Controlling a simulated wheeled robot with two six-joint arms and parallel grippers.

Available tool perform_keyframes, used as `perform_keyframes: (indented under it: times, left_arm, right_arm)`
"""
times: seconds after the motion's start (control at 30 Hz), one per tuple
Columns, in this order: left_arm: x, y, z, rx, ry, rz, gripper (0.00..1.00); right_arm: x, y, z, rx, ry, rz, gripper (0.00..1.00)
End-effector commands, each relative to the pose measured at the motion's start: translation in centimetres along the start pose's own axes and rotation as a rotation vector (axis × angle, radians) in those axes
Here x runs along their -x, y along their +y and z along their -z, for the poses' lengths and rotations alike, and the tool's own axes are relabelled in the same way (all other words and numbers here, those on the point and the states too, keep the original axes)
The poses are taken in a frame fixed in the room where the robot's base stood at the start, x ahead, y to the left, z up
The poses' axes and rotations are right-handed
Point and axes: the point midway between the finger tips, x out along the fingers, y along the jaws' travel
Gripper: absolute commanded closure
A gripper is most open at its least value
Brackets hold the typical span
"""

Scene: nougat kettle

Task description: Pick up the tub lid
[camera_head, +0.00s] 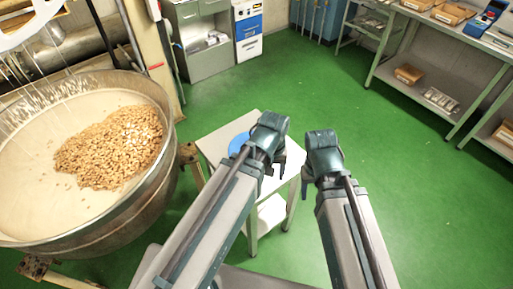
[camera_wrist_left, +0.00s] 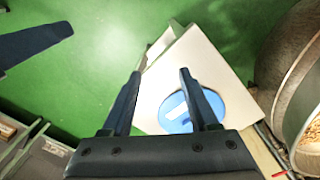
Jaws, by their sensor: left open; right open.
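The tub lid (camera_head: 237,143) is a blue disc lying on a small pale table (camera_head: 212,146). My left gripper hides part of it in the head view. In the left wrist view the lid (camera_wrist_left: 212,101) shows as a blue round with a white mark, partly behind one finger. My left gripper (camera_head: 275,166) is open and empty above the table, to the right of the lid in the head view. Its two fingers (camera_wrist_left: 160,74) are spread apart in the left wrist view. My right gripper (camera_head: 307,185) is open and empty, at the right of the table.
A large metal kettle (camera_head: 172,120) with nuts on a pale mass stands at the left, close to the table. Shelves (camera_head: 400,84) with boxes stand at the upper right. Open green floor (camera_head: 410,180) lies right of the table.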

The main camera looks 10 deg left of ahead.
Motion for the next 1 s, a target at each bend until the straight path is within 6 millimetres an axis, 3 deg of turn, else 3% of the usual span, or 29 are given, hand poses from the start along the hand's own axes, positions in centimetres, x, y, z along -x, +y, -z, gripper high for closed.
perform_keyframes:
  times: [0.03, 0.3, 0.5, 0.7, 1.0]
  left_arm:
    - [-0.9, -0.8, 1.9, 0.184, 0.007, -0.045, 0.40]
    - [-2.1, -5.7, 9.9, 1.206, -0.039, -0.318, 0.40]
    - [-2.0, -10.1, 14.4, 1.806, -0.148, -0.499, 0.40]
    - [-1.6, -13.0, 16.7, 2.131, -0.243, -0.607, 0.40]
    - [-1.5, -13.7, 17.2, 2.218, -0.277, -0.635, 0.40]
  right_arm:
    - [-1.0, -0.1, 0.1, 0.000, 0.000, 0.000, 0.40]
    - [-3.3, -0.3, 0.2, 0.000, 0.000, 0.000, 0.40]
    - [-4.5, -0.4, 0.3, -0.001, 0.000, 0.000, 0.40]
    - [-5.0, -0.5, 0.3, -0.001, 0.000, 0.000, 0.40]
    - [-5.2, -0.5, 0.3, -0.001, 0.000, 0.000, 0.40]
